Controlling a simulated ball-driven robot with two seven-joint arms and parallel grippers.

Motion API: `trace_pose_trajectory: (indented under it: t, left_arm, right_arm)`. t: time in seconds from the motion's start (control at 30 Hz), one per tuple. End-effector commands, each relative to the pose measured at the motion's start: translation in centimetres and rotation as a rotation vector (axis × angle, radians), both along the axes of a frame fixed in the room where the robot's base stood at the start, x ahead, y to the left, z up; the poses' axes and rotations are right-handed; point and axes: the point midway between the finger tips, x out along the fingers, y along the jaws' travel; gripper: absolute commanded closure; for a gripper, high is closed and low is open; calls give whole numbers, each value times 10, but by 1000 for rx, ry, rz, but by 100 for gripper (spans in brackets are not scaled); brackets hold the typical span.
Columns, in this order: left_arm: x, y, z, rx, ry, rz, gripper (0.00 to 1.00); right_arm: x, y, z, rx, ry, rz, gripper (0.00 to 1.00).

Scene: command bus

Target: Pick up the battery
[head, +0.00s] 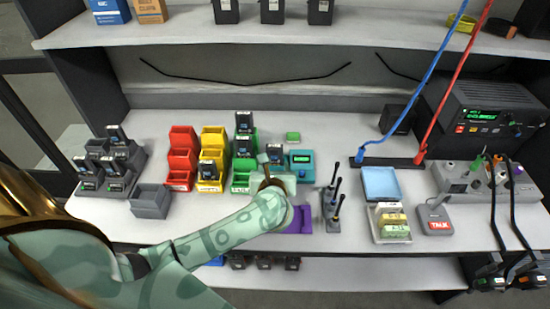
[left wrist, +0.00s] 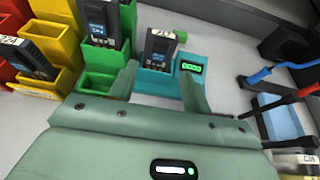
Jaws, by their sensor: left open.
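A dark battery (head: 275,152) with a label stands upright in the teal tester (head: 302,166), which has a small green display. In the left wrist view the battery (left wrist: 160,46) stands in the slot of the teal tester (left wrist: 151,83), just beyond my fingertips. My left gripper (head: 275,164) is open and empty, reaching toward the tester from the front. In the left wrist view its two fingers (left wrist: 162,78) are spread, roughly one on each side of the battery, and do not appear closed on it. My right gripper is not in view.
Red (head: 181,158), yellow (head: 211,160) and green bins (head: 240,176) stand left of the tester; some hold batteries. A grey rack (head: 92,180) with several batteries is at far left. Right are a dark tool stand (head: 332,208), a blue tray (head: 380,184) and a radio (head: 485,117).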

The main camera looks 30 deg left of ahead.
Motion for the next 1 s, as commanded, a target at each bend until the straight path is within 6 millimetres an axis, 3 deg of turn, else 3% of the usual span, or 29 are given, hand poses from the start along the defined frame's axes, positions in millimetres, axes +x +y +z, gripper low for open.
trace_pose_trajectory:
  t: [0.5, 0.77, 0.93, 1.0]
  left_arm:
    - [46, 30, -32, 1, 2, -1, 51]
    - [48, 32, -31, 0, 1, -1, 51]
    - [48, 32, -31, 0, 1, -1, 98]
    - [48, 32, -31, 0, 1, -1, 100]
  right_arm:
    - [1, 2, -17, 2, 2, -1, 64]
    - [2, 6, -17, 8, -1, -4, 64]
    - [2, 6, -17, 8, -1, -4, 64]
    - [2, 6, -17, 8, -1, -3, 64]
